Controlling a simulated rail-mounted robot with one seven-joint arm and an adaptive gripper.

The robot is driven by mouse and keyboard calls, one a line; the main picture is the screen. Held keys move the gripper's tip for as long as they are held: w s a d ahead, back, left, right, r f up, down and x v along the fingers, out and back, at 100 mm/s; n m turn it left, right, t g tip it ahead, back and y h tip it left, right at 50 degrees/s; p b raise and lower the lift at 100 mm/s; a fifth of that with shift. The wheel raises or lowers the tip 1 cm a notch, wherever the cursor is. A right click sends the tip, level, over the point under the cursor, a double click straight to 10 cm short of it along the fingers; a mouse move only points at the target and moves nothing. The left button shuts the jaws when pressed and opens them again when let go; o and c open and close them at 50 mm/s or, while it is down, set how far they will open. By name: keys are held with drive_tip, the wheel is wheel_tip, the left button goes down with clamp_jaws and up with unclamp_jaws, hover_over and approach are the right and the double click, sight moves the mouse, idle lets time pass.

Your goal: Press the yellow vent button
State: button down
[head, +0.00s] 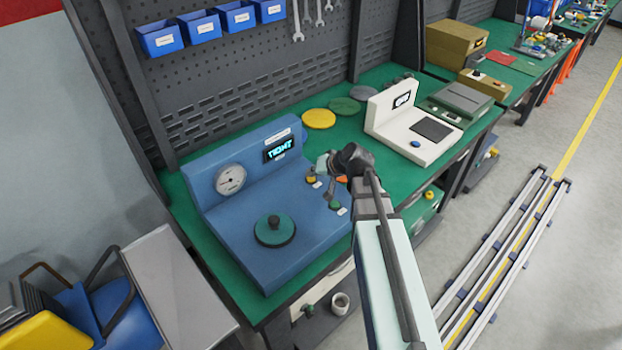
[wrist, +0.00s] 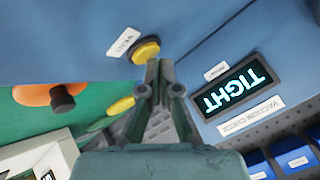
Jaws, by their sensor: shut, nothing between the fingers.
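The blue test machine (head: 215,215) stands on the green bench. Its round yellow vent button (wrist: 147,50) shows in the wrist view beside a small white label (wrist: 123,42). In the head view the yellow button (head: 311,178) is a small spot close to the gripper. My gripper (wrist: 160,66) is shut and empty. Its fingertips lie just beside and below the button in the wrist view; I cannot tell whether they touch it. In the head view my gripper (head: 325,165) is over the machine's right part, partly hidden by the wrist. The display (wrist: 230,90) reads TIGHT.
The machine also carries a gauge (head: 230,179), a round green lid (head: 274,230) and a green knob (head: 335,204). A yellow disc (head: 319,119) lies behind it. A white device (head: 410,130) stands to the right. Blue bins (head: 200,26) hang on the pegboard.

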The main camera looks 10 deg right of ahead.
sight(313, 179)
drive_tip(key=shift+f+b, duration=0.4)
idle(0.3)
drive_tip(key=shift+r, duration=0.15)
drive_tip(key=shift+r+p, duration=0.35)
drive_tip(key=shift+r, duration=0.3)
drive_tip(key=shift+r, duration=0.15)
drive_tip(key=shift+r+p, duration=1.3)
drive_tip(key=shift+r, duration=1.1)
drive_tip(key=shift+d+f, duration=0.1)
